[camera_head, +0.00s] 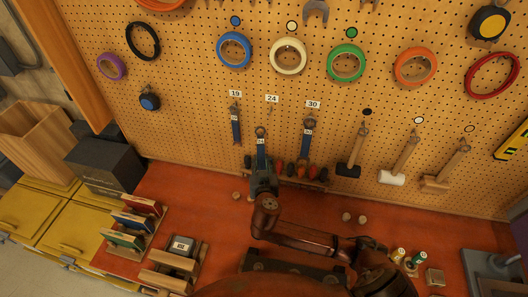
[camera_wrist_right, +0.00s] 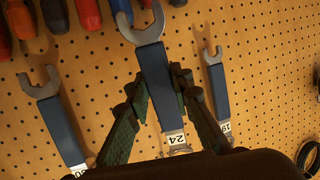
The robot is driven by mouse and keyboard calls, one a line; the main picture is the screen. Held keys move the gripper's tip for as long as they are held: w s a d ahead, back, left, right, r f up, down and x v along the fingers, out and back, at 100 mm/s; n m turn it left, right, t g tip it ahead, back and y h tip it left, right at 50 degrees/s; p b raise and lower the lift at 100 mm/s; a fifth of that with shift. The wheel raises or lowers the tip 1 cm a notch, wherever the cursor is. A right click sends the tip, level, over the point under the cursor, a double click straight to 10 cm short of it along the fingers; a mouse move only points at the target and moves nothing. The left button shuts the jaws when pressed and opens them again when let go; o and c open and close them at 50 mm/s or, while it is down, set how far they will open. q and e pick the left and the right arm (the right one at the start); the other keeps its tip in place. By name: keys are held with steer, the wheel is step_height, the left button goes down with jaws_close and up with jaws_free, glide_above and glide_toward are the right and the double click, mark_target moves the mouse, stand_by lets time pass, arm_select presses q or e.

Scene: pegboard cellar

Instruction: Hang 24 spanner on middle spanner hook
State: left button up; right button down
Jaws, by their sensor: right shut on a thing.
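The 24 spanner (camera_head: 261,146) has a blue handle with a white label and grey ends. It is held upright in front of the pegboard, its ring end below and slightly left of the 24 sign (camera_head: 272,98). The middle hook under that sign is too small to make out clearly. My right gripper (camera_head: 263,180) is shut on the spanner's lower part. In the right wrist view the dark fingers (camera_wrist_right: 160,88) sit on both sides of the 24 spanner (camera_wrist_right: 154,65). The 19 spanner (camera_head: 236,126) and the 30 spanner (camera_head: 308,140) hang on either side. My left gripper is not in view.
A rack of screwdrivers (camera_head: 300,172) is low on the board, just right of the held spanner. A black-headed mallet (camera_head: 349,168) hangs further right. Tape rolls (camera_head: 234,50) hang above. The red bench (camera_head: 215,205) lies below, with small round pieces (camera_head: 347,217).

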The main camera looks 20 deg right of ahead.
steer(key=s+r+t, duration=0.1)
steer(key=r, duration=0.1)
steer(key=s+r+h+p, duration=0.1)
steer(key=r, duration=0.1)
steer(key=s+r+t+p, duration=0.1)
steer(key=r, duration=0.1)
steer(key=shift+s+a+t+h, duration=0.1)
steer(key=shift+a+t+h, duration=0.2)
steer(key=shift+w+d+f+p, duration=0.15)
steer(key=shift+w+d+p, duration=0.1)
steer(key=shift+w+d, duration=0.75)
steer(key=shift+w+d+f+p, duration=0.1)
steer(key=shift+w+d+p, duration=0.1)
steer(key=shift+w+d, duration=0.8)
steer(key=shift+w+d+f+p, duration=0.2)
steer(key=shift+w+d, duration=0.35)
steer(key=shift+w, duration=0.8)
steer(key=shift+w+d+f+b, duration=0.2)
steer(key=shift+w+f+b, duration=0.05)
steer(key=shift+b, duration=0.15)
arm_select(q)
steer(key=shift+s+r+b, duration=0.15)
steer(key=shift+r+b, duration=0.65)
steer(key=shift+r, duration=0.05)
arm_select(e)
steer(key=shift+w+d+f, duration=0.15)
steer(key=shift+w+d, duration=0.05)
steer(key=shift+w, duration=0.1)
steer(key=c, duration=1.6)
jaws_free()
